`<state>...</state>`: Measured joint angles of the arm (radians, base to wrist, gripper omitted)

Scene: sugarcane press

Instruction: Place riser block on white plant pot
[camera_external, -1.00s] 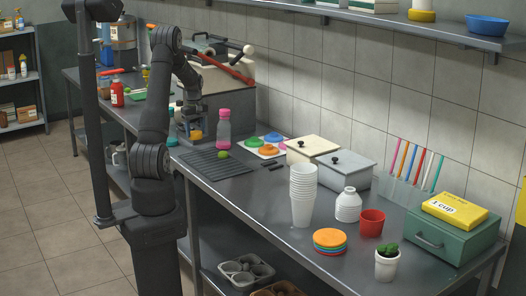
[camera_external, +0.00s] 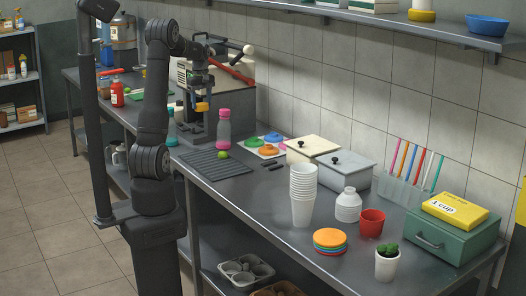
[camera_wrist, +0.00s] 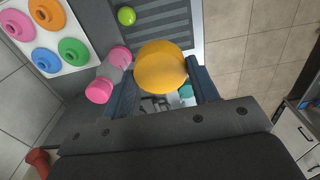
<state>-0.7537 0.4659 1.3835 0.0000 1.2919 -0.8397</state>
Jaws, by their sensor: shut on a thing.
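My gripper (camera_external: 202,98) is shut on an orange-yellow round block, which I take as the riser block (camera_external: 203,106). It is held in the air in front of the dark press, left of the pink-capped bottle. In the wrist view the block (camera_wrist: 160,68) sits between the two fingers of my gripper (camera_wrist: 163,92) and hides part of what lies beneath. The white plant pot (camera_external: 386,267) stands upright near the front right of the bench, far from my gripper. A small green plant (camera_external: 387,249) fills its top.
The pink-capped bottle (camera_external: 224,128) stands close to my gripper. Between there and the pot are lidded boxes (camera_external: 346,174), tall white cups (camera_external: 303,195), a white bottle (camera_external: 348,205), a red cup (camera_external: 372,223) and stacked discs (camera_external: 329,239). The ribbed mat (camera_external: 215,166) is mostly clear.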

